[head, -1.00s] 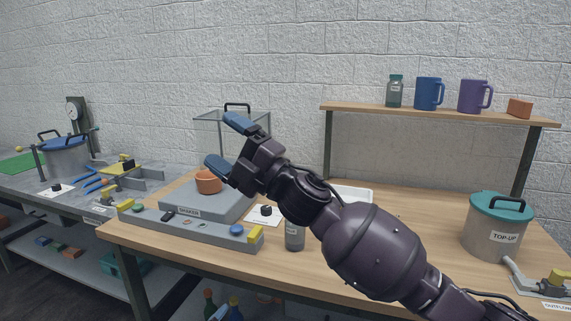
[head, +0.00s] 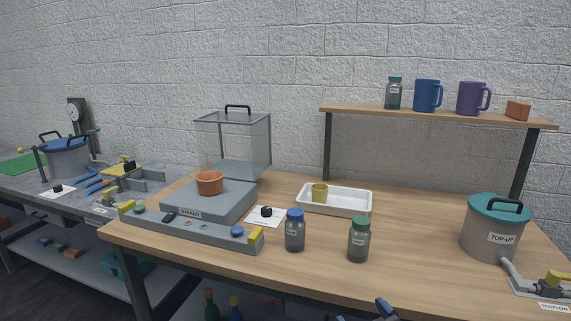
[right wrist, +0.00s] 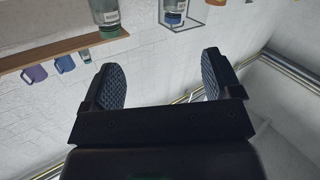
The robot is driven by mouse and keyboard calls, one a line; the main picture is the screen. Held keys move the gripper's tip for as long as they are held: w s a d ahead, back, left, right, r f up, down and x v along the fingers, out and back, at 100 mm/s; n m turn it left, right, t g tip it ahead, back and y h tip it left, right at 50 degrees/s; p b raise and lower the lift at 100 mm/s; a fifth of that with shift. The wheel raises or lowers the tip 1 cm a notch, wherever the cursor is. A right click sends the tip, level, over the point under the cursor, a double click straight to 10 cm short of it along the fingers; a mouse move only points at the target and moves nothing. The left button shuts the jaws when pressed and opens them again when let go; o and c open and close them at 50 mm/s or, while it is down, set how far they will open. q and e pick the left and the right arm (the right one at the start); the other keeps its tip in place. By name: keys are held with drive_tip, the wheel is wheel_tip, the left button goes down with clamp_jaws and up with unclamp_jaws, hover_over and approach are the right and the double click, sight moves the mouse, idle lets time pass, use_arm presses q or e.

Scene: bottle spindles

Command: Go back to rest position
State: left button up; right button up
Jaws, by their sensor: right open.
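My right gripper (head: 361,311) shows only as fingertips at the bottom edge of the head view, in front of the table's front edge. In the right wrist view its two dark padded fingers (right wrist: 168,78) stand wide apart with nothing between them. The rest of the right arm is out of the head view. My left gripper is not in view. A blue-capped bottle (head: 295,232) and a green-capped bottle (head: 358,241) stand upright on the table, apart from the gripper.
The shaker (head: 205,207) carries an orange bowl (head: 209,183). A white tray (head: 345,205) holds a yellow-green cup (head: 319,193). The top-up pot (head: 492,232) stands at the right. A shelf (head: 440,114) with mugs is behind. The table between green-capped bottle and pot is clear.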

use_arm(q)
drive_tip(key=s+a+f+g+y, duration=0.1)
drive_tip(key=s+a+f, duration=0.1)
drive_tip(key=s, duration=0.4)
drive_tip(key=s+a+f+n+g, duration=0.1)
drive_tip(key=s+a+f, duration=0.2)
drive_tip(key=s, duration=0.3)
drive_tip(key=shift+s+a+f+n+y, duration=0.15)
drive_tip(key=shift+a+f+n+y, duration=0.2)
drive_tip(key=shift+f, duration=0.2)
use_arm(e)
drive_tip(key=s+d+f+m+g+h, duration=0.1)
drive_tip(key=s+d+f+g, duration=0.1)
drive_tip(key=s+d+f, duration=0.2)
drive_tip(key=s+d+f+m+g+h, duration=0.1)
drive_tip(key=s+d+f+m+h, duration=0.1)
drive_tip(key=s+f, duration=0.6)
drive_tip(key=s+d+f+m+g+h, duration=0.1)
drive_tip(key=s+d+f, duration=0.4)
drive_tip(key=s, duration=0.8)
drive_tip(key=shift+d+f+m+g+h, duration=0.3)
drive_tip(key=shift+f+g+h, duration=0.1)
drive_tip(key=shift+f+g, duration=0.45)
